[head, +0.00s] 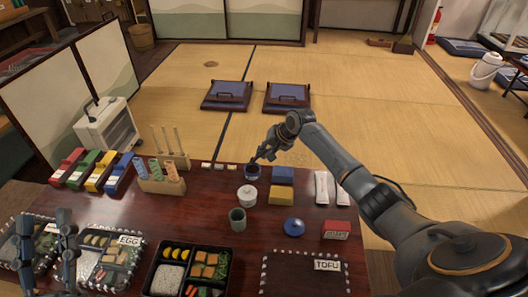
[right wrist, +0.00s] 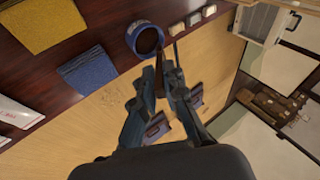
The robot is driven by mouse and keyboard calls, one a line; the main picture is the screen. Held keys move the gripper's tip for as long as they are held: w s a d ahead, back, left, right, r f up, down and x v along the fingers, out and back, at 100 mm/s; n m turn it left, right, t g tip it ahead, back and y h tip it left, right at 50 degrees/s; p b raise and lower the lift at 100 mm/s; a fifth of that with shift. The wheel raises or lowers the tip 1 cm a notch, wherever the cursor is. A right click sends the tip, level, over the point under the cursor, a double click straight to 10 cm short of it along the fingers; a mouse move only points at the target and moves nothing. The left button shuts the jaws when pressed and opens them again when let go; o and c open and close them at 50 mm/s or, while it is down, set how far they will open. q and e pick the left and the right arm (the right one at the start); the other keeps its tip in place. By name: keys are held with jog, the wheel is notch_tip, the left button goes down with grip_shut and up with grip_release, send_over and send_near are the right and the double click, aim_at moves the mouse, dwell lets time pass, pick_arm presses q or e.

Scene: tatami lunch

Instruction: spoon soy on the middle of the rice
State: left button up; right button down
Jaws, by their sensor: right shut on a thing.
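A blue bowl (head: 253,172) with dark liquid stands at the table's far edge; it also shows in the right wrist view (right wrist: 146,38). My right gripper (head: 262,154) is shut just above and behind this bowl, and a thin dark spoon (right wrist: 157,68) shows between its fingertips (right wrist: 165,75), close to the bowl's rim. Whether the spoon's tip is in the liquid is hard to tell. White rice (head: 167,279) lies in the left compartment of the black bento box (head: 151,272) at the front. My left gripper (head: 46,222) is open and empty over the left bento boxes.
A white lidded pot (head: 247,196), a green cup (head: 238,219) and a blue lid (head: 294,226) stand between the bowl and the front.

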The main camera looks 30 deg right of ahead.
jog(key=shift+r+p, duration=0.3)
jog(key=shift+r, duration=0.2)
jog(key=shift+r+p, duration=0.45)
jog(key=shift+p, duration=0.35)
jog(key=shift+r+p, duration=0.45)
jog(key=shift+p, duration=0.1)
pick_arm(q)
notch_tip(320, 180, down, 18)
jog(key=a+g+y, duration=0.2)
jog(key=g+y, duration=0.2)
jog(key=g, duration=0.7)
jog(key=shift+s+a+n+g+p, duration=0.3)
jog(key=shift+a+p, duration=0.1)
jog(key=shift+p, duration=0.05)
pick_arm(e)
jog(key=shift+r, duration=0.35)
